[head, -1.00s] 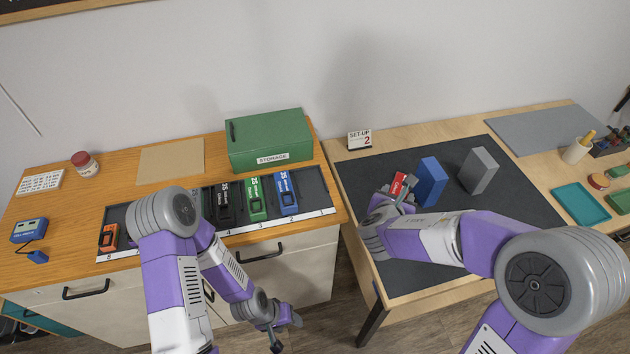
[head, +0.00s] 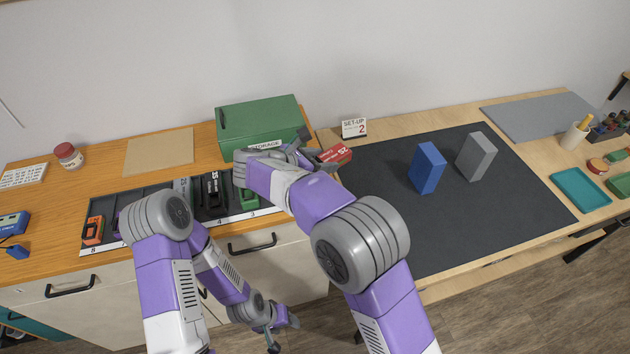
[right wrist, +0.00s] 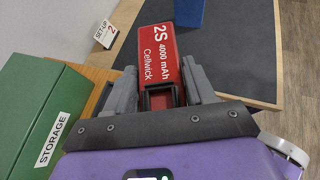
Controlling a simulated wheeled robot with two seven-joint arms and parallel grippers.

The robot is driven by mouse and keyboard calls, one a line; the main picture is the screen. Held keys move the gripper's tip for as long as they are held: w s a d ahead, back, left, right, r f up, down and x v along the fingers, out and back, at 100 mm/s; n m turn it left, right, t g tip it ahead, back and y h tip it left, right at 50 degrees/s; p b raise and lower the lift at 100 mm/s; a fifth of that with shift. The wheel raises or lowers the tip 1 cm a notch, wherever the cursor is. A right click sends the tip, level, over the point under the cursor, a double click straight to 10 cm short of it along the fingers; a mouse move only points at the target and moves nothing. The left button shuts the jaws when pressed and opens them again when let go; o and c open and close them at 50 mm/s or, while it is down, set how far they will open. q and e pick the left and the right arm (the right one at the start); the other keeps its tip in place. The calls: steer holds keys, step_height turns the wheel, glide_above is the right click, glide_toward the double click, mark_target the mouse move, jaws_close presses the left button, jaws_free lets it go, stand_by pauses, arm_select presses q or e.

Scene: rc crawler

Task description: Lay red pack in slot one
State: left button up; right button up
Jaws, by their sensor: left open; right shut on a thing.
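The red pack (head: 338,154) is held up by my right gripper (head: 315,150), beside the right end of the slotted tray and by the gap between the two tables. In the right wrist view the red pack (right wrist: 163,52) shows its "2S 4000 mAh" label between the two grey fingers (right wrist: 160,92). The dark slotted tray (head: 106,207) lies along the front of the wooden cabinet, with a numbered white strip. My left gripper (head: 276,328) is open and empty, low in front of the cabinet.
A green storage box (head: 258,118) stands just behind the tray. An orange pack (head: 93,230), a black pack (head: 213,192) and a green pack (head: 248,200) sit in the tray. A blue block (head: 427,168) and a grey block (head: 476,157) stand on the right table's dark mat (head: 450,230).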

step_height(320, 180, down, 8)
steer(key=shift+f+b, duration=0.2)
steer(key=shift+b, duration=1.05)
steer(key=shift+r, duration=0.1)
steer(key=o, duration=1.4)
steer(key=shift+f, duration=0.2)
